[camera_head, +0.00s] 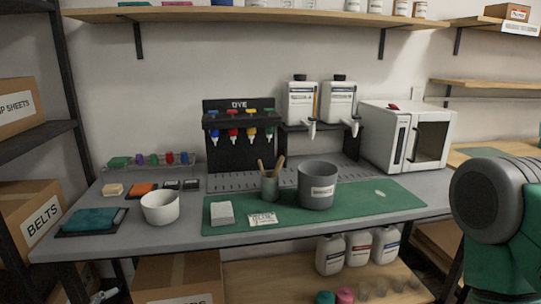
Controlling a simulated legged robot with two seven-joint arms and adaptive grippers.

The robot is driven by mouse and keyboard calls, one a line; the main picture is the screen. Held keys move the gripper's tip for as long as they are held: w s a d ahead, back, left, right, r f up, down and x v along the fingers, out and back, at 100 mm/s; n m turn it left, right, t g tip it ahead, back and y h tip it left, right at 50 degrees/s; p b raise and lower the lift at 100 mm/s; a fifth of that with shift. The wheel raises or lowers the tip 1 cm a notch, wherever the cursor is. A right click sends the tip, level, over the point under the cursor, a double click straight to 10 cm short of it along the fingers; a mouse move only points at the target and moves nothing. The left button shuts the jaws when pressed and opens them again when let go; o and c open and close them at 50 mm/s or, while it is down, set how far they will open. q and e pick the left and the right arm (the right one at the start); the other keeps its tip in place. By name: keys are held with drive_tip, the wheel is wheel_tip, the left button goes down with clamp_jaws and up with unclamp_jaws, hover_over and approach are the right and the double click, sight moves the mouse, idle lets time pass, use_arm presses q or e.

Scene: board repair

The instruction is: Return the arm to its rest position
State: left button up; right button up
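Part of my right arm, a dark grey round joint with green links, stands at the right edge of the head view, in front of the table's right end. Its gripper is out of the picture. My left gripper is not in view either. What either gripper holds cannot be seen.
The grey workbench (140,238) carries a green mat (370,203) with a grey pot (317,185) and a tool cup (270,188). A white bowl (160,208) is at left. A dye rack (238,130) and white microwave (390,135) stand behind. Shelving with boxes lines the left.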

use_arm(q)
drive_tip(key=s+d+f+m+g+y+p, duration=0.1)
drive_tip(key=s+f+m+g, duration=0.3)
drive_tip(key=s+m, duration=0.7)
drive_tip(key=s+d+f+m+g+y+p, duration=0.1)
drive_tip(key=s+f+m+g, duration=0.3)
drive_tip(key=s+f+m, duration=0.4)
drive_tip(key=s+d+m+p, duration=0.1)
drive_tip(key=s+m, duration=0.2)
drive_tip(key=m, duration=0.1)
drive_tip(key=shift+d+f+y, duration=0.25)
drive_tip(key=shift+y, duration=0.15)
